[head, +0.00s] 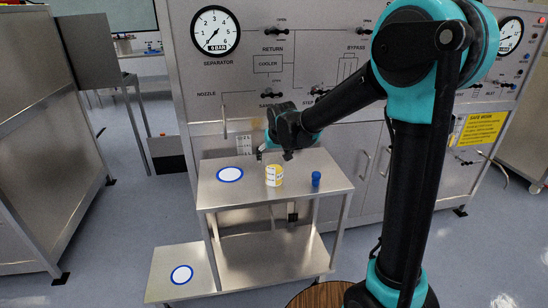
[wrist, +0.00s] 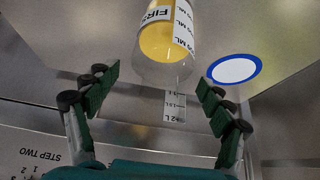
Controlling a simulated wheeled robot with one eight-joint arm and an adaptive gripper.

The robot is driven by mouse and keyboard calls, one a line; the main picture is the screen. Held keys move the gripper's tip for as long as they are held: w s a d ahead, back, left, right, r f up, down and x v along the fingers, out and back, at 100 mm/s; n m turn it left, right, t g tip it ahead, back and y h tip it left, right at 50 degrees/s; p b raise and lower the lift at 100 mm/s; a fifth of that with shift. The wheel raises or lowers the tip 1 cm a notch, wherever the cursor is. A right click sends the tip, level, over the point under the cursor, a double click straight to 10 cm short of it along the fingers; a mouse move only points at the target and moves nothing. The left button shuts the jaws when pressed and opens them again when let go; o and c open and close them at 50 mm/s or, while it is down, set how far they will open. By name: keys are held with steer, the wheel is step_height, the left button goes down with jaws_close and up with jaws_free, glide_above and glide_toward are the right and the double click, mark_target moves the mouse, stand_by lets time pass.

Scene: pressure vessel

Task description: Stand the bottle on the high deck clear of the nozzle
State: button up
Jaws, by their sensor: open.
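The bottle (head: 273,176), clear with yellow contents and a white label, stands upright on the high deck (head: 240,199). It also shows in the wrist view (wrist: 162,42), beyond my fingertips and roughly between them. My gripper (head: 273,155) is open and empty, just behind and above the bottle in the head view. Its two green-padded fingers spread apart in the wrist view (wrist: 158,78). A white disc with a blue ring (head: 230,174) lies on the deck left of the bottle. The nozzle (head: 224,122) hangs from the panel behind the deck's left part.
A small blue cap-like piece (head: 316,179) stands right of the bottle. A low deck (head: 160,262) at front left bears another blue-ringed disc (head: 181,274). A graduated strip (wrist: 174,106) shows behind the bottle. The panel (head: 300,85) bounds the deck at the back.

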steer(key=shift+r, duration=0.1)
steer(key=v, duration=1.2)
steer(key=s+d+f+m, duration=0.1)
steer(key=s+d+f, duration=0.8)
steer(key=s+d, duration=0.2)
steer(key=s+d+f+m+g+h, duration=0.1)
steer(key=s+d+f+m, duration=0.1)
steer(key=s+d+f, duration=0.8)
steer(key=d, duration=0.3)
steer(key=shift+s+d+f+g+h, duration=0.2)
steer(key=shift+s+f+g+h, duration=0.1)
steer(key=shift+s, duration=0.1)
